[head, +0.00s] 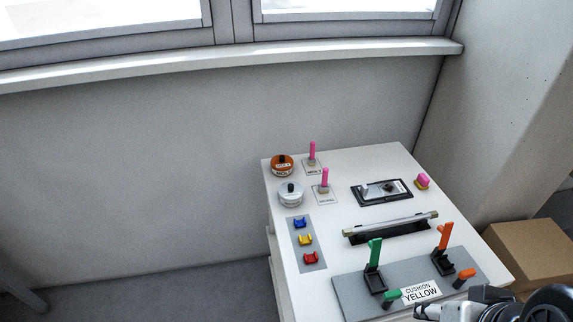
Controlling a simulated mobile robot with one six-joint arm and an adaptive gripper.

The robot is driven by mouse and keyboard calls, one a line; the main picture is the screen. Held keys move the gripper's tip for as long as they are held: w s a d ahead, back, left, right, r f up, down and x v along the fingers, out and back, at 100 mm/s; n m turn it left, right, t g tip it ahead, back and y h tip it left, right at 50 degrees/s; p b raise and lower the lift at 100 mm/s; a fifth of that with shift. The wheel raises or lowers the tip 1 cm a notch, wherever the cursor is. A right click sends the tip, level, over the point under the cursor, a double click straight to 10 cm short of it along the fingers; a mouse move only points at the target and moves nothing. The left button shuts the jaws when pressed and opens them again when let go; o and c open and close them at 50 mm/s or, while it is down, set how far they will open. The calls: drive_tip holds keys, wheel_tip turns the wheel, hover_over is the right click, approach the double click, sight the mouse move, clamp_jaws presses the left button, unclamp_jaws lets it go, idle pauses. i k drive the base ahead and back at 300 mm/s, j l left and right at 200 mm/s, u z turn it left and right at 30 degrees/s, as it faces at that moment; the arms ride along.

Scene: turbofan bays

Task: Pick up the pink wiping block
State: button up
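My gripper (424,312) shows only in part at the bottom right corner, near the front of the cabinet and well apart from the pink block. Whether its fingers are open or shut cannot be made out.
The white cabinet (345,170) also bears two upright pink sticks (325,179), an orange-brown pot (282,164), a white pot (291,193), a metal bar (391,227), green (375,252) and orange (445,236) upright handles, and a "CUSHION YELLOW" sign (421,292). A cardboard box (530,253) stands right.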

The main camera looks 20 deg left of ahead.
sight(421, 181)
drive_tip(key=k+l+u, duration=0.25)
drive_tip(key=u, duration=0.25)
drive_tip(key=k+l+u, duration=0.15)
drive_tip(key=k+u, duration=0.2)
drive_tip(key=u, duration=0.15)
